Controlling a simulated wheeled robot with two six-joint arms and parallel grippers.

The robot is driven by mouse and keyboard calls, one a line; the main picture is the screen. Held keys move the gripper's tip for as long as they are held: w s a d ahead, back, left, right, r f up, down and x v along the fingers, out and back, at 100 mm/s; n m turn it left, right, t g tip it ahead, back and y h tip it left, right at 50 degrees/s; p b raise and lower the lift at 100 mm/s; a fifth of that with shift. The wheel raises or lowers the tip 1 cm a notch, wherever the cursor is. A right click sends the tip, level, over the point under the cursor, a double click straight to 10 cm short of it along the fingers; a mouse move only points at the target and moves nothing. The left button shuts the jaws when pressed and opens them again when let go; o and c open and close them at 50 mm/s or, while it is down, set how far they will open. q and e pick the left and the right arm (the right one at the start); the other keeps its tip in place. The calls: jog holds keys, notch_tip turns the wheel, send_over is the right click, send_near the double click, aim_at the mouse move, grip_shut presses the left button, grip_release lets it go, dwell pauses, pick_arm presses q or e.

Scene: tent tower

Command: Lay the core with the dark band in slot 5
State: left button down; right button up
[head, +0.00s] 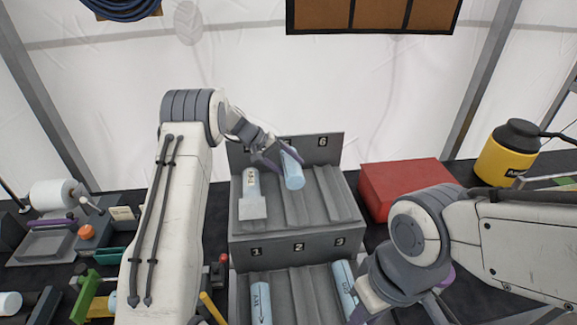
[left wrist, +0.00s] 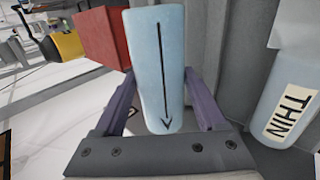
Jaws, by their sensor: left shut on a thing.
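My left gripper (head: 277,159) is shut on a pale blue core (head: 292,172) at the upper tier of the grey rack (head: 300,246). The core is tilted over the middle upper groove, left of the groove marked 6; I cannot tell whether it touches. In the left wrist view the held core (left wrist: 158,60) shows a dark arrow line between the purple fingers (left wrist: 160,105); no dark band shows on this side. The 5 plate is hidden by my arm. My right gripper (head: 375,302) is at the lower right, its fingertips mostly hidden.
Lower slots 1 and 3 hold blue cores (head: 260,300) (head: 344,286); slot 2 looks empty. A red box (head: 400,182) stands right of the rack. In the wrist view a core labelled THIN (left wrist: 285,110) is nearby.

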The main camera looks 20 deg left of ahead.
pick_arm(q)
jog(key=shift+f+b, duration=3.25)
jog(key=shift+f, duration=0.7)
jog(key=shift+s+f, duration=0.1)
jog(key=shift+f, duration=0.1)
jog(key=shift+s+d+f, duration=0.1)
jog(key=shift+f, duration=0.15)
grip_release()
jog(key=shift+b, duration=0.3)
jog(key=shift+a+r, duration=0.15)
jog(key=shift+a, duration=0.1)
jog(key=b+v, duration=0.2)
jog(key=v, duration=0.8)
jog(key=shift+r+b, duration=0.35)
jog(key=shift+r, duration=0.3)
